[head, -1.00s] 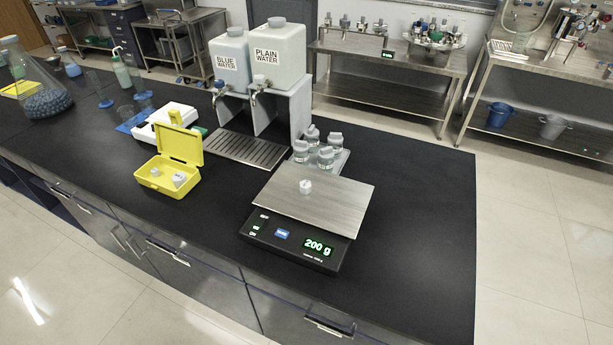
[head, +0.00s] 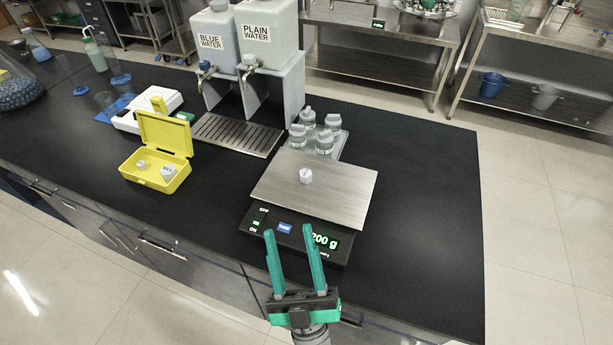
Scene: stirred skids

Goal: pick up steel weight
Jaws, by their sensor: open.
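A small steel weight (head: 306,175) stands on the metal pan (head: 338,196) of the black scale, whose green display (head: 325,240) reads 200 g, partly covered by a finger. My gripper (head: 289,232) is open and empty, with two green fingers pointing away from me over the scale's front edge, short of the weight. Two more weights lie in the open yellow case: a smaller one (head: 142,165) and a larger one (head: 168,172).
The yellow case (head: 147,186) has its lid up. Several lidded jars (head: 324,142) stand close behind the scale pan. Water dispensers (head: 267,38) on a grey stand are at the back, over a drip grate (head: 237,134). The black counter (head: 420,210) is clear to the right.

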